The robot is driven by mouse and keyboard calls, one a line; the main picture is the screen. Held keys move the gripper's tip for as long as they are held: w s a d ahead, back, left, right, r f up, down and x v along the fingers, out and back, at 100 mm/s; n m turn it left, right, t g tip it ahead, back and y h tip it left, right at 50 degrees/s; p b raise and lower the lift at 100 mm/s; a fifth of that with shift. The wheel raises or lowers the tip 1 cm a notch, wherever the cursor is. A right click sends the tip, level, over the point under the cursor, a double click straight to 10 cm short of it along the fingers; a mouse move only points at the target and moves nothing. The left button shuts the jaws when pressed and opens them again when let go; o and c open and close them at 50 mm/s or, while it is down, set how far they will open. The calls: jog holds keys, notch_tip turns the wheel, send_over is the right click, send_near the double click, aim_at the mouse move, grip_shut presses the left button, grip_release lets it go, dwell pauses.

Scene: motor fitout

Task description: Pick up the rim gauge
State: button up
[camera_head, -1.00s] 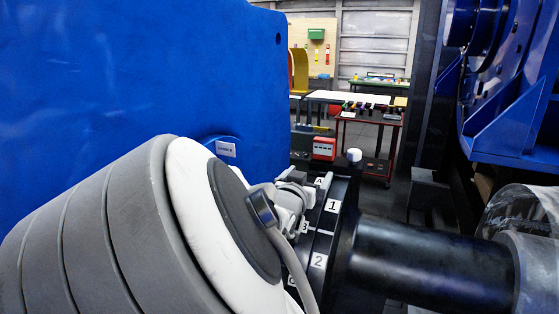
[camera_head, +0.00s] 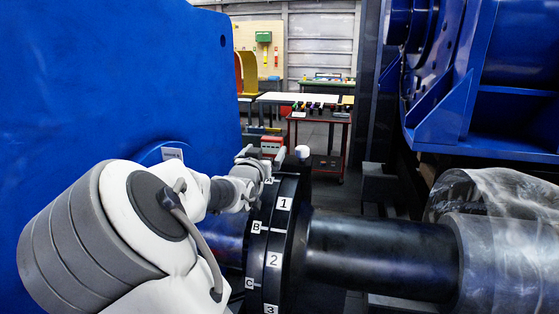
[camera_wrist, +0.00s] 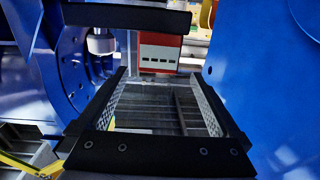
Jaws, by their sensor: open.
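A small white-capped piece (camera_head: 302,152) stands on top of the black coupling rim (camera_head: 290,235); it may be the rim gauge, but it is too small to tell. A pale round cap, probably the same piece, shows in the wrist view (camera_wrist: 101,42), beyond my left finger. My gripper (camera_head: 268,168) is at the upper left of the rim, close to the piece and apart from it. In the wrist view my gripper (camera_wrist: 158,75) is open, with textured pads left and right and nothing between them.
A red and white box (camera_wrist: 159,52) shows beyond the fingers, and in the head view (camera_head: 271,145). A large blue housing (camera_head: 100,80) stands at left and a blue machine (camera_head: 500,80) at right. A black shaft (camera_head: 380,252) runs right from the coupling. A red cart (camera_head: 320,125) is behind.

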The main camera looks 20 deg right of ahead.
aim_at(271, 143)
jog(key=shift+x, duration=1)
jog(key=x, duration=0.2)
jog(key=p+x, duration=0.1)
jog(key=x, duration=0.1)
jog(key=shift+d+r, duration=0.2)
jog(key=shift+w+d, duration=0.25)
jog(key=shift+w, duration=0.2)
jog(key=shift+c, duration=0.3)
grip_shut()
jog(key=shift+r, duration=0.15)
